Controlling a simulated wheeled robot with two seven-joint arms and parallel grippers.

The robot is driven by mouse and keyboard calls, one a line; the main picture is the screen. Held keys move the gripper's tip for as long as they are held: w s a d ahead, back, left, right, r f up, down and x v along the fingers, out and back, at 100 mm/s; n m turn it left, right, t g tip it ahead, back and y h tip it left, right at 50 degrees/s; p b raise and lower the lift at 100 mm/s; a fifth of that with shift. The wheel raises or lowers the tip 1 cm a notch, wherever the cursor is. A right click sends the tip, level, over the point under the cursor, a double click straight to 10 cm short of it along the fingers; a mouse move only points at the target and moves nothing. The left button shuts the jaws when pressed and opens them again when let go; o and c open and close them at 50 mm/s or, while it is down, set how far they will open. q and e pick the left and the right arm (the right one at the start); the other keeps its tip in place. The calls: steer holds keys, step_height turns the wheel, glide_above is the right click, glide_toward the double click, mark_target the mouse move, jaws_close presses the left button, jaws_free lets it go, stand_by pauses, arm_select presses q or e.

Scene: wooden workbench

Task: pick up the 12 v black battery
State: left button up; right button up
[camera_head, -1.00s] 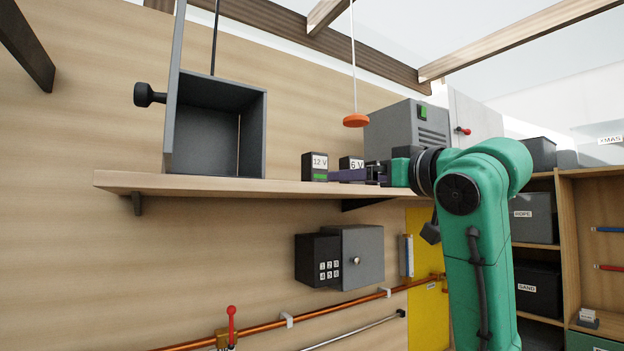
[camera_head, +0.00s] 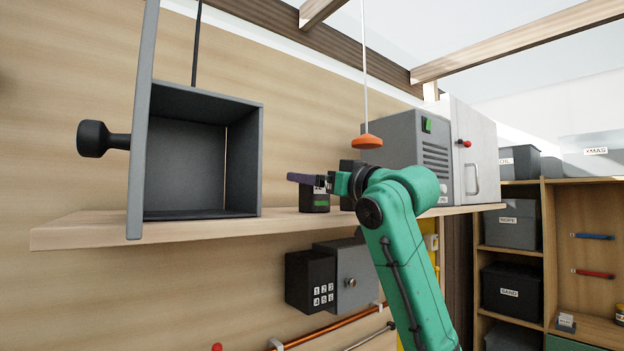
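The 12 V black battery (camera_head: 314,204) stands upright on the wooden wall shelf (camera_head: 110,231), a green patch on its front. My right gripper (camera_head: 306,180) reaches in from the right, its purple fingers level with the battery's top. They cover most of its label. Whether they touch the battery or have it between them I cannot tell, nor how far apart they are. The 6 V battery is mostly or wholly hidden behind my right gripper and wrist. My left gripper is not in view.
An open grey box (camera_head: 190,150) with a black-knobbed door stands left on the shelf. A grey machine (camera_head: 408,150) stands behind my arm. Bare shelf lies between box and battery.

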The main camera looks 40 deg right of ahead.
steer(key=shift+w+d+r, duration=0.1)
steer(key=shift+w+r, duration=0.05)
steer(key=shift+w, duration=0.45)
steer(key=shift+s, duration=0.55)
steer(key=c, duration=0.4)
steer(key=shift+r, duration=0.1)
steer(key=c, duration=0.5)
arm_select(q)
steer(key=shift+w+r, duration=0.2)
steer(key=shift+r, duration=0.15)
arm_select(e)
steer(key=shift+w, duration=0.1)
jaws_close()
